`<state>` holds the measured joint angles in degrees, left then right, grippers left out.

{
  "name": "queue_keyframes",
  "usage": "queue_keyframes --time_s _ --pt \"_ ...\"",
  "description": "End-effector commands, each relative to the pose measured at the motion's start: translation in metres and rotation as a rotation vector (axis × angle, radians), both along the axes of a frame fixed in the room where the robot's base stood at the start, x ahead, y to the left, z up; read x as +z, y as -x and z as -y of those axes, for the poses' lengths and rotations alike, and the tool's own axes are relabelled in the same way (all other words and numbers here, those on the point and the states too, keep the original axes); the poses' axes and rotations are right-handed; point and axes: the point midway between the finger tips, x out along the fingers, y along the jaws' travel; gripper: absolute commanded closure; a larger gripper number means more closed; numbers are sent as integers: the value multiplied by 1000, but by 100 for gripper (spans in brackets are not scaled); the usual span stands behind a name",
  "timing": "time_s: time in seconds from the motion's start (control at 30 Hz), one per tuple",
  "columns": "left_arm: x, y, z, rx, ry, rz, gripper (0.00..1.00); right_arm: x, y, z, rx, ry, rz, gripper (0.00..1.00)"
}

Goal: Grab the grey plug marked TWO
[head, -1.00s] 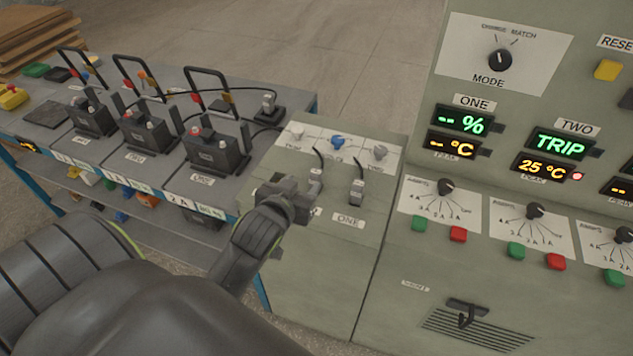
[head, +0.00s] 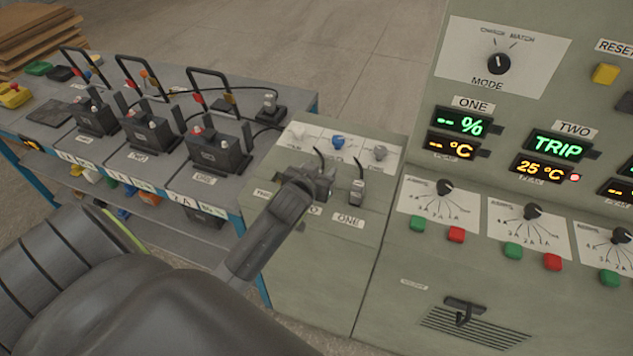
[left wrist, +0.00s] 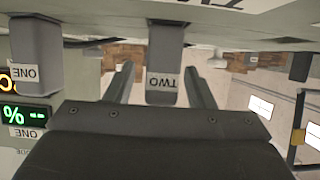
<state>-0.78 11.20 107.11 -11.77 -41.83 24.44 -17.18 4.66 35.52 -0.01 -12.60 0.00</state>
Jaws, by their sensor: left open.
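The grey plug marked TWO shows in the left wrist view (left wrist: 163,62), its label upside down. It hangs between the two fingers of my left gripper (left wrist: 158,80), with a visible gap on each side. The gripper is open and not closed on it. In the head view my left gripper (head: 318,184) is at the sloped panel and hides most of that plug; its cable rises behind the fingers. The grey plug marked ONE (head: 357,192) stands just to the right, and in the left wrist view (left wrist: 37,60) it is left of the fingers. My right gripper is not in view.
The grey cabinet (head: 345,270) carries the plugs, with a blue knob (head: 337,142) behind them. A tall panel with displays and switches (head: 500,130) rises at right. A bench (head: 165,180) with several black battery units (head: 217,152) stands at left.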

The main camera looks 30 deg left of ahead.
Motion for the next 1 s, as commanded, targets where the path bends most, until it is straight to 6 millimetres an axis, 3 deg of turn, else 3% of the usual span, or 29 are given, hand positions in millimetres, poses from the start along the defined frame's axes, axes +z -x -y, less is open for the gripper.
queue_keyframes --time_s 0.27,0.63,0.87,1.0 --pt "-1 -2 -1 0 0 -1 51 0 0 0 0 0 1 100" --pt "-1 -2 -1 0 0 -1 99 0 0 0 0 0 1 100" --pt "0 -2 -1 0 0 1 100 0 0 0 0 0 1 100" --pt "13 -2 -1 0 -1 5 100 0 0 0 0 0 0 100"
